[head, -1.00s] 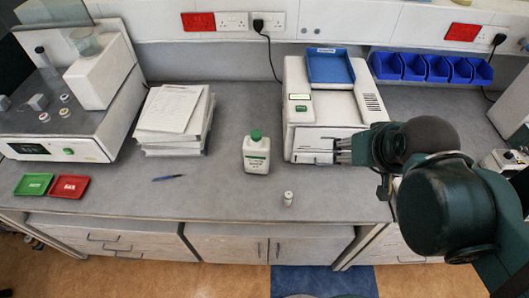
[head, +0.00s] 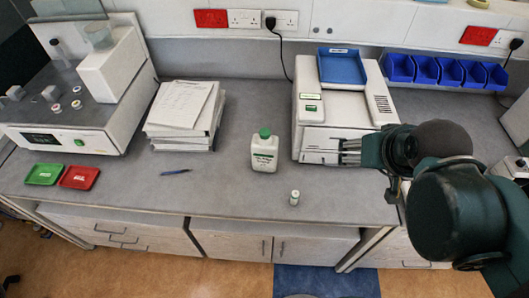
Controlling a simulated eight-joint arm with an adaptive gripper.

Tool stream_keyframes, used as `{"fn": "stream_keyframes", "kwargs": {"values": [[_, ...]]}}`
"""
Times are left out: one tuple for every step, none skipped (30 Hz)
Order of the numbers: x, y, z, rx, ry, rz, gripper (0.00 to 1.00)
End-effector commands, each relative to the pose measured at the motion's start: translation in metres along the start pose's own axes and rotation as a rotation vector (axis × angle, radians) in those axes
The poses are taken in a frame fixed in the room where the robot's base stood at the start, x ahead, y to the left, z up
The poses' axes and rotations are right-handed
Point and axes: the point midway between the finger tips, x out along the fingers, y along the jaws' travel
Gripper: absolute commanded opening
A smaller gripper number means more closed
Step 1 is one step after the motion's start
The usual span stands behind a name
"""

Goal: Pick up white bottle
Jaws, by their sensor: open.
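The white bottle (head: 264,153) with a green cap and a green-printed label stands upright on the grey bench, near the middle of the head view. My gripper (head: 345,152) is to the right of the bottle, in front of the white machine, with its fingers pointing left. It is open, with nothing seen between its fingers. A clear gap lies between the fingertips and the bottle.
A small white vial (head: 294,198) stands near the bench's front edge. A white machine (head: 340,116) with a blue tray (head: 342,67) stands behind. Papers (head: 183,117), a pen (head: 176,172), a green tray (head: 44,174) and a red tray (head: 79,177) lie left.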

Motion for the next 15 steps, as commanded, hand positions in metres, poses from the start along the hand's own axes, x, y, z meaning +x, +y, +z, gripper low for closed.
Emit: {"fn": "stream_keyframes", "kwargs": {"values": [[0.0000,0.0000,0.0000,0.000,0.000,0.000,0.59],[0.0000,0.0000,0.0000,0.000,0.000,0.000,0.59],[0.0000,0.0000,0.0000,0.000,0.000,0.000,0.59],[0.0000,0.0000,0.0000,0.000,0.000,0.000,0.59],[0.0000,0.0000,0.0000,0.000,0.000,0.000,0.59],[0.0000,0.0000,0.0000,0.000,0.000,0.000,0.59],[-0.0001,0.0000,-0.0001,0.000,0.000,0.000,0.59],[-0.0002,-0.0001,-0.0002,0.000,0.000,0.000,0.59],[-0.0007,0.0000,-0.0005,0.000,0.000,0.000,0.59],[-0.0012,0.0000,-0.0009,0.000,0.000,0.000,0.59],[-0.0019,0.0000,-0.0014,0.000,0.000,0.000,0.59],[-0.0033,0.0000,-0.0025,0.000,0.000,0.000,0.59],[-0.0047,0.0000,-0.0035,0.000,0.000,0.000,0.59],[-0.0064,0.0000,-0.0048,0.000,0.000,0.000,0.59],[-0.0092,0.0000,-0.0068,0.000,0.000,0.000,0.59]]}}
